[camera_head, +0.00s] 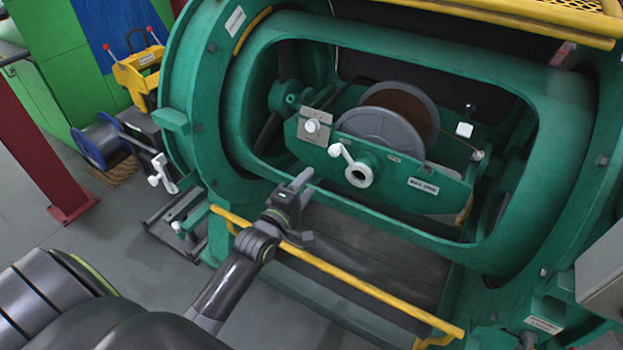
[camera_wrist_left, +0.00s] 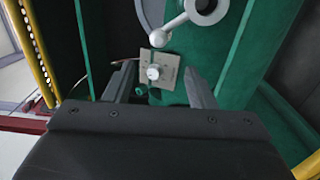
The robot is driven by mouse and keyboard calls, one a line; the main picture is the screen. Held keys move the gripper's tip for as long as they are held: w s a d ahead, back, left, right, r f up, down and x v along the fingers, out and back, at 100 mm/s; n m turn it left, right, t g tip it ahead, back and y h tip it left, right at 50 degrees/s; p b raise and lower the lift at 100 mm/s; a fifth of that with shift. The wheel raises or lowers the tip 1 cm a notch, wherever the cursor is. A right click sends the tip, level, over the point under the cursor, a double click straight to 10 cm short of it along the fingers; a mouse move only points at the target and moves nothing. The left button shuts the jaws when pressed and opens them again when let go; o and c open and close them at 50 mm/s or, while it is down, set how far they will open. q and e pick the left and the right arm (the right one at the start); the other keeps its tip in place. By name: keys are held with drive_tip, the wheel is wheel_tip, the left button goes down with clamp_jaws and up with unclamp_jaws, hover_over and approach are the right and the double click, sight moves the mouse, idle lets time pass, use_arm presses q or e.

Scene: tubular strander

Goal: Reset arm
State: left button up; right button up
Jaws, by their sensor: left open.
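My left gripper (camera_head: 300,183) is in front of the oval opening of the green strander tube (camera_head: 400,230), near its lower left edge. In the left wrist view my left gripper (camera_wrist_left: 163,85) has its fingers apart with nothing held between them. Beyond the fingers is a light plate with a round white knob (camera_wrist_left: 153,72), apart from the gripper. The plate (camera_head: 315,122) also shows in the head view on the green cradle (camera_head: 420,183). A grey crank handle (camera_head: 352,167) sits right of it and also shows in the left wrist view (camera_wrist_left: 190,15). My right gripper is not seen.
A grey reel (camera_head: 378,128) with a brown core sits in the cradle. A yellow rail (camera_head: 350,285) runs below the opening, close to my left arm. A yellow unit with red-tipped levers (camera_head: 138,72) and a blue spool (camera_head: 98,145) stand at left. Grey floor (camera_head: 60,235) is clear at left.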

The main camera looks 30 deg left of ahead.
use_arm(q)
drive_tip(key=s+a+f+m+g+y+p, duration=0.15)
drive_tip(key=s+f+m+g, duration=0.4)
drive_tip(key=f, duration=0.85)
drive_tip(key=s+a+f+m+g+p, duration=0.25)
drive_tip(key=s+f, duration=0.55)
drive_tip(key=f, duration=0.5)
drive_tip(key=s+f+m+g+p, duration=0.1)
drive_tip(key=s+f+m+g, duration=0.2)
drive_tip(key=s, duration=0.8)
drive_tip(key=s+d+f+m+g+p, duration=0.1)
drive_tip(key=s+f+m+g+p, duration=0.1)
drive_tip(key=s+f, duration=0.4)
drive_tip(key=s+d+f+m+g+p, duration=0.1)
drive_tip(key=s+f+m+g, duration=0.2)
drive_tip(key=s, duration=1.3)
wheel_tip(320, 180, down, 2)
drive_tip(key=shift+d+f+m+g, duration=0.15)
drive_tip(key=shift+f+m+g, duration=0.2)
drive_tip(key=shift+m, duration=0.35)
drive_tip(key=shift+r, duration=0.1)
